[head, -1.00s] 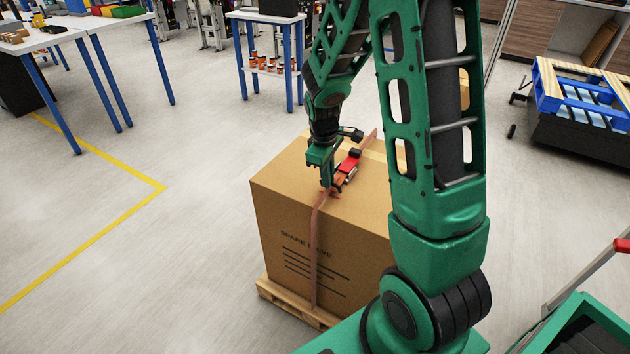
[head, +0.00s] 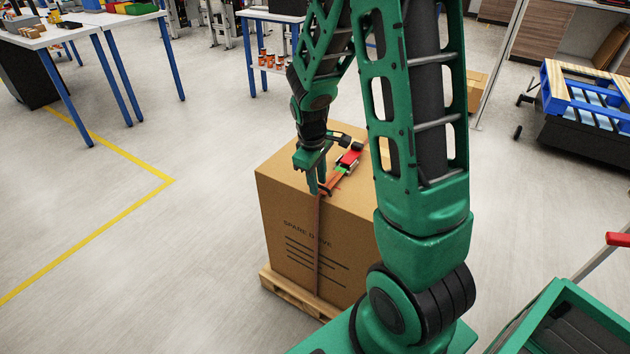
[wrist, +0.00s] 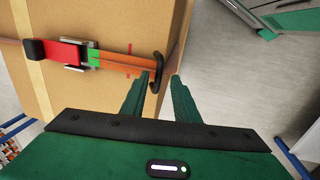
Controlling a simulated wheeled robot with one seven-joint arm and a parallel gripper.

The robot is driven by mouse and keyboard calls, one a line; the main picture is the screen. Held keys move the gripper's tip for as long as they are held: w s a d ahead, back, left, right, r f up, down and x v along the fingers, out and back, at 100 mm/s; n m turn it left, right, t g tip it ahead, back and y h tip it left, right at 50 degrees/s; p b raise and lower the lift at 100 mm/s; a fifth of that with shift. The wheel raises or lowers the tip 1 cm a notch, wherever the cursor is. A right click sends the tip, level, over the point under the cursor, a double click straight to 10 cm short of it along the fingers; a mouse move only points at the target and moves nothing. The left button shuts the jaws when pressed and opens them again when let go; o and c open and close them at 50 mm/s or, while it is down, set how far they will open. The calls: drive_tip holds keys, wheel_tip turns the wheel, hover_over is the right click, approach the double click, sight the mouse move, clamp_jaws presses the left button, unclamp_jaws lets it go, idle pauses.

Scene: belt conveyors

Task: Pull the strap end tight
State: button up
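A brown carton (head: 290,235), with printed text on its front, stands on a wooden pallet (head: 300,300). A strap (head: 317,250) runs down its front face. On top is a red buckle (head: 349,158) with a black handle, also in the wrist view (wrist: 65,52). An orange strap end (wrist: 122,63) runs from the buckle to a black hook-like end piece (wrist: 158,72) near the carton's edge. My gripper (head: 319,190) is over the near top edge. In the wrist view my gripper (wrist: 161,76) has its fingers apart, with the black end piece between or just beyond the tips.
Worktables with blue legs (head: 110,75) stand at the back left. A blue pallet (head: 585,95) on a dark stand is at the right. A green-rimmed bin (head: 560,315) is at the lower right. The floor left of the carton, marked with a yellow line (head: 125,165), is clear.

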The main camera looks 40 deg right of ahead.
drive_tip(key=shift+w+r, duration=0.1)
drive_tip(key=shift+r, duration=0.05)
wheel_tip(320, 180, up, 10)
drive_tip(key=a, duration=0.1)
drive_tip(key=shift+s+a+r, duration=0.15)
drive_tip(key=shift+s+a, duration=0.2)
idle(0.5)
drive_tip(key=s+r+m, duration=0.1)
drive_tip(key=s+m, duration=0.2)
drive_tip(key=s, duration=0.5)
drive_tip(key=s+r+m+y, duration=0.1)
drive_tip(key=s+m, duration=0.3)
drive_tip(key=s, duration=0.5)
drive_tip(key=s+d+r+m+y, duration=0.1)
drive_tip(key=s+r+m, duration=0.2)
drive_tip(key=s, duration=0.5)
drive_tip(key=shift+s+m+g, duration=0.15)
drive_tip(key=shift+m+g, duration=0.25)
drive_tip(key=shift+m, duration=0.2)
drive_tip(key=shift+w+d+f, duration=0.1)
drive_tip(key=shift+w+f, duration=0.15)
drive_tip(key=shift+w, duration=0.4)
